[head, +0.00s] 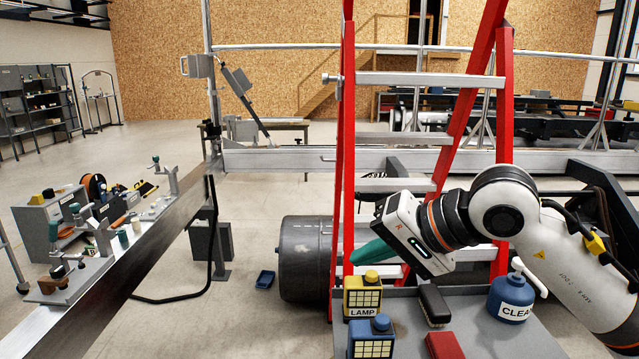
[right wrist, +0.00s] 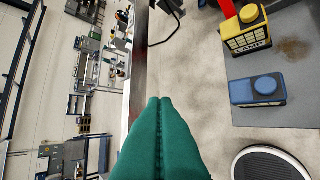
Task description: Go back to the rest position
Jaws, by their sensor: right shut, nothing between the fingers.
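My right gripper (head: 358,258) comes in from the right in the head view, its green fingers pointing left and slightly down. They are in front of the red ladder, above and behind the yellow lamp box. In the right wrist view the two green fingers (right wrist: 160,102) lie side by side, shut, with nothing between them. Beyond their tips I see bare floor and a metal beam. My left gripper is not in view.
A grey tabletop (head: 478,345) holds a yellow lamp box (head: 362,296), a blue box (head: 371,338), a brush (head: 434,305), a red block (head: 444,345) and a blue cleaner bottle (head: 511,298). A red ladder (head: 343,150) stands close behind. A steel beam (head: 150,235) runs along the left.

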